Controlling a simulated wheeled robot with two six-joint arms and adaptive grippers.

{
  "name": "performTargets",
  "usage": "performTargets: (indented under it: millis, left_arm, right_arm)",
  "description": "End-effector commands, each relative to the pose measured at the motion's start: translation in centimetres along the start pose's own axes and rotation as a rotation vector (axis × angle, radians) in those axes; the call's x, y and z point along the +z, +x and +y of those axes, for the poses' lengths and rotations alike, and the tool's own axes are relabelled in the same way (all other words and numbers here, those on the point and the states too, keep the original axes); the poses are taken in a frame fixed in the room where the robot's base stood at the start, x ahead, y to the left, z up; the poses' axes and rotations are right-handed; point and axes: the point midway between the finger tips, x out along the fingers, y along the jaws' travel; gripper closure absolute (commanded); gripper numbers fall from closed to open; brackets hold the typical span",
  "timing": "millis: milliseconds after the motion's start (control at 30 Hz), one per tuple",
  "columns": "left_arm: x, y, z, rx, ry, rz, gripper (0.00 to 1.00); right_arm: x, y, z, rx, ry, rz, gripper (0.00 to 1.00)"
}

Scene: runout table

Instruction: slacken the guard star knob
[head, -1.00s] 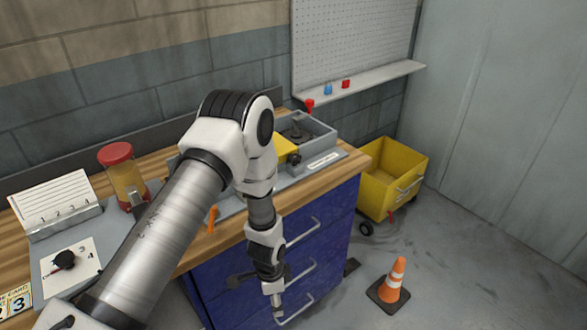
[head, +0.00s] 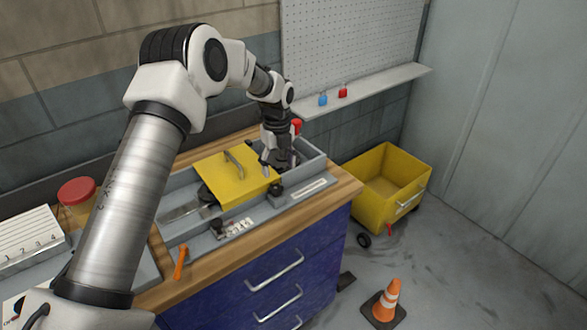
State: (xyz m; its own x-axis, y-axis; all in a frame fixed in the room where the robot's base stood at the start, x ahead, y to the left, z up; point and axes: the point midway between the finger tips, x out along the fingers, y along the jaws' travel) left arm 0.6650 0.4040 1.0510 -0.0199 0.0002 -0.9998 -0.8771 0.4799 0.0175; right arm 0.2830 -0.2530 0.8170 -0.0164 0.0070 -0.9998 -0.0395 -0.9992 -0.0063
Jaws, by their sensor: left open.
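The yellow guard (head: 222,180), a flat plate with a grey handle, lies over the grey machine on the workbench. A dark knob (head: 276,190), which looks like the guard star knob, sits at the guard's front right corner. A second dark knob (head: 217,227) is further left on the front ledge. My left gripper (head: 279,163) is open and points down, above or just inside the grey box at the machine's right end. It is behind the dark knob in the picture and appears apart from it. My right gripper is not in view.
A red knob (head: 297,126) stands behind my left gripper. An orange lever (head: 180,262) is at the bench front, and a red-lidded jar (head: 77,194) is partly behind my left arm. A yellow cart (head: 371,191) and a cone (head: 386,303) stand on the floor at right.

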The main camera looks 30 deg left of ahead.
Motion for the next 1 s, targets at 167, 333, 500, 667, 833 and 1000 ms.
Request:
performTargets:
  millis: [167, 333, 500, 667, 833, 1000]
  left_arm:
    - [-0.1, 0.9, 0.3, 0.0, 0.004, 0.001, 0.31]
    - [-0.1, 4.3, 0.1, 0.002, 0.002, 0.002, 0.31]
    - [0.0, 7.0, 0.0, 0.002, 0.002, 0.001, 0.31]
    - [0.0, 7.7, 0.0, -0.001, 0.002, 0.0, 0.31]
    - [0.0, 7.7, 0.0, -0.001, 0.002, 0.0, 0.45]
    - [0.0, 7.7, 0.0, 0.0, 0.002, 0.001, 0.91]
  right_arm:
    - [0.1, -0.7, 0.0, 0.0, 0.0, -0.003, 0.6]
    - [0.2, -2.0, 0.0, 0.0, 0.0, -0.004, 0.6]
    - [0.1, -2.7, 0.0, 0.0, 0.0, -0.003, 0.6]
    - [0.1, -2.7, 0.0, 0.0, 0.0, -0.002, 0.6]
    - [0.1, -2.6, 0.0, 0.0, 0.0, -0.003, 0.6]
    - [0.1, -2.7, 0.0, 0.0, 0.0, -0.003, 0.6]
